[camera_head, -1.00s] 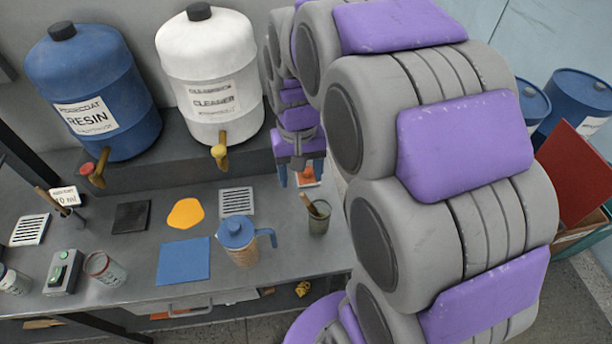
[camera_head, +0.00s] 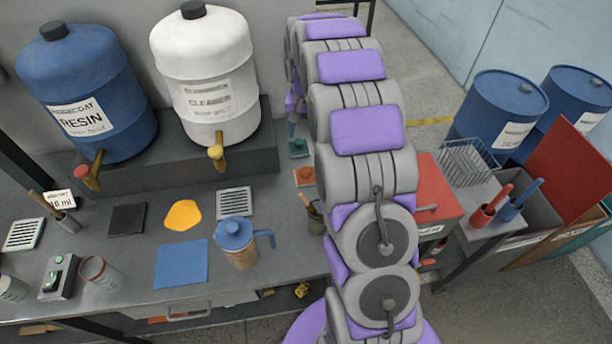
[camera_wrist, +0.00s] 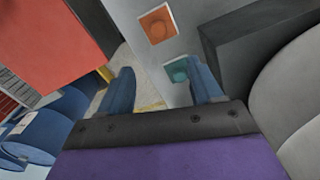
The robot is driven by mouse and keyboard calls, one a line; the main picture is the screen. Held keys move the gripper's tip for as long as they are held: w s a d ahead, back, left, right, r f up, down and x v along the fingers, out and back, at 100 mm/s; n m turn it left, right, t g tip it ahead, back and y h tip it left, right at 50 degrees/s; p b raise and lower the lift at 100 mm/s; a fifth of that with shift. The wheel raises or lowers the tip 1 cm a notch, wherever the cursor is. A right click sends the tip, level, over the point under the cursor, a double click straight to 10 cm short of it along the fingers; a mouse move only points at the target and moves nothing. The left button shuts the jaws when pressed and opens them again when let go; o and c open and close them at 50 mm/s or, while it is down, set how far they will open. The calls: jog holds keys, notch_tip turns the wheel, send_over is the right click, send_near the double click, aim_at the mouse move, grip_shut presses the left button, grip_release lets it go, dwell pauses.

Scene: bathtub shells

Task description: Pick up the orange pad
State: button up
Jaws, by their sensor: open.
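In the wrist view the orange pad (camera_wrist: 158,23) is near the top centre, beyond my fingertips. A teal-green pad (camera_head: 299,147) lies behind it; in the wrist view this green pad (camera_wrist: 178,70) is between my fingers' lines. My gripper (camera_wrist: 163,82) is open with two blue fingers apart and nothing held. In the head view it is mostly hidden behind my arm, near the green pad.
A blue-lidded jug (camera_head: 238,242), a dark cup (camera_head: 315,218), a blue mat (camera_head: 181,264) and a yellow-orange patch (camera_head: 184,214) are on the bench. A white cleaner tank (camera_head: 207,80) stands on a raised ledge. A red box (camera_head: 437,190) is to the right.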

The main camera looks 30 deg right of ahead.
jog(key=b, duration=0.3)
send_over(306, 169)
notch_tip(306, 169, down, 12)
jog(key=shift+w+a+f, duration=0.15)
notch_tip(306, 169, down, 5)
jog(key=shift+f+b, duration=0.1)
jog(key=shift+b, duration=0.45)
jog(key=c, duration=1.1)
